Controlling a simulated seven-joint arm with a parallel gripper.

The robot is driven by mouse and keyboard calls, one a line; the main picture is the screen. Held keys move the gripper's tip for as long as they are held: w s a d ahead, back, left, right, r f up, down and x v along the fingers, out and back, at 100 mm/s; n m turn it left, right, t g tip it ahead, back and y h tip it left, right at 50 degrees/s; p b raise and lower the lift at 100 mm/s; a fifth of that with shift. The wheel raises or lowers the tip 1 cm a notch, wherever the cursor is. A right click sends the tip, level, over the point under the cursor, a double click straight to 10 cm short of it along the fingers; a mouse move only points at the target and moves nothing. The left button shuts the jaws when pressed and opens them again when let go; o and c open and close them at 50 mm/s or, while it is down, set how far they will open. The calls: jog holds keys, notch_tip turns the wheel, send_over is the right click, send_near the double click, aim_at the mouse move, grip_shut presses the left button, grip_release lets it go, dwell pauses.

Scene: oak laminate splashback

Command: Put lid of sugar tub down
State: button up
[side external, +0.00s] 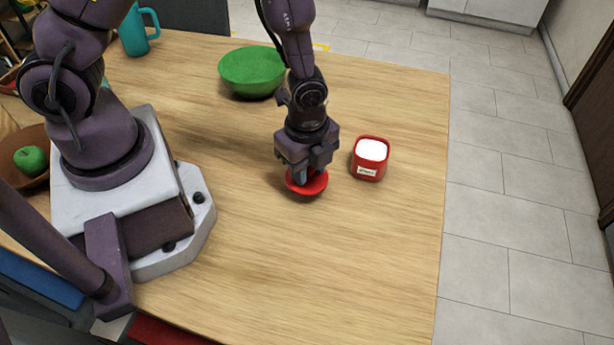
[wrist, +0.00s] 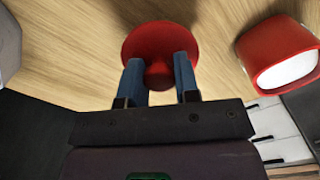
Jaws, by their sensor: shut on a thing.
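The round red lid (side external: 311,186) is under my gripper (side external: 307,176), low over the table to the left of the tub. In the wrist view the lid (wrist: 160,38) has a knob (wrist: 158,73) between the two blue fingers of my gripper (wrist: 159,82). My gripper is shut on the lid by this knob. I cannot tell whether the lid touches the table. The red sugar tub (side external: 369,170) stands upright with its top open and white sugar showing. It also shows at the right in the wrist view (wrist: 262,48).
The wooden table (side external: 330,270) is clear in front of the lid and tub. A green bowl (side external: 252,72) stands behind my gripper to the left. A teal mug (side external: 137,32) is at the back left. A green apple (side external: 30,159) lies in a brown bowl (side external: 12,178) at far left.

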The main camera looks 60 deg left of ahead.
jog(key=shift+f, duration=1.55)
jog(key=o, duration=0.9)
jog(key=shift+f, duration=0.1)
notch_tip(320, 180, up, 13)
jog(key=shift+f, duration=0.2)
jog(key=s+a+r+n+t, duration=0.2)
jog(key=s+a+r+n, duration=0.1)
jog(key=r+n, duration=0.5)
jog(key=s+a+r+n+t, duration=0.3)
jog(key=r+n, duration=0.5)
jog(key=r, duration=0.5)
jog(key=s+a, duration=0.1)
jog(key=s, duration=0.1)
jog(key=shift+s+t, duration=0.3)
jog(key=shift+s, duration=0.05)
